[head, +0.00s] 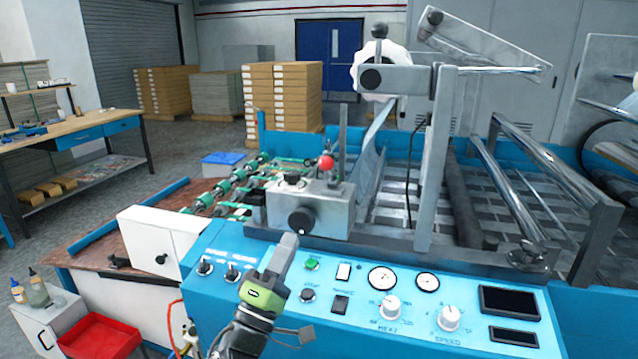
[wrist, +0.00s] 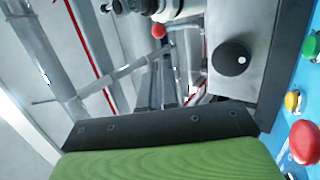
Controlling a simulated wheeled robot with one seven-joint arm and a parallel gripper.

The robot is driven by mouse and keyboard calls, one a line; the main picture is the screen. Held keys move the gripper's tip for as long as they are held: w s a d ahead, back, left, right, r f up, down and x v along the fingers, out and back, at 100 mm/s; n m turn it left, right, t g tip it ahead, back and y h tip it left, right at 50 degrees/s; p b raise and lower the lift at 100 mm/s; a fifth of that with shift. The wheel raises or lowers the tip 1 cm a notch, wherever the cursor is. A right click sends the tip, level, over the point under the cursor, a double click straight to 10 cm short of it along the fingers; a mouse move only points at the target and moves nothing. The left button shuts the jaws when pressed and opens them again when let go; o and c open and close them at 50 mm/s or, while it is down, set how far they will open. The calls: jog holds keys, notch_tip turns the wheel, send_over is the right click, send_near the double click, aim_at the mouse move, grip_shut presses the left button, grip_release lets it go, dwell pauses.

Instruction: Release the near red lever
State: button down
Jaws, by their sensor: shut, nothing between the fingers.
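One lever with a red ball knob (head: 326,162) stands up from the grey block (head: 335,205) behind the control panel. What looks like the same red knob shows near the top of the wrist view (wrist: 158,30). I make out no second red-knobbed lever. My gripper (head: 288,244) is shut and empty. It is over the panel's rear edge, in front of and below the lever, and apart from the red knob. In the wrist view its dark end and green part (wrist: 165,160) fill the bottom.
A black round knob (head: 301,221) sticks out of the block just beyond my gripper. The blue panel (head: 400,270) carries switches, dials and gauges. A red button (wrist: 303,141) shows at the wrist view's right. A grey upright post (head: 437,160) stands right of the lever.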

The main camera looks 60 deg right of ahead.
aim_at(330, 167)
jog(key=p+x, duration=0.5)
jog(key=x, duration=0.9)
jog(key=shift+p, duration=0.35)
jog(key=shift+w+t, duration=0.1)
jog(key=shift+t, duration=0.2)
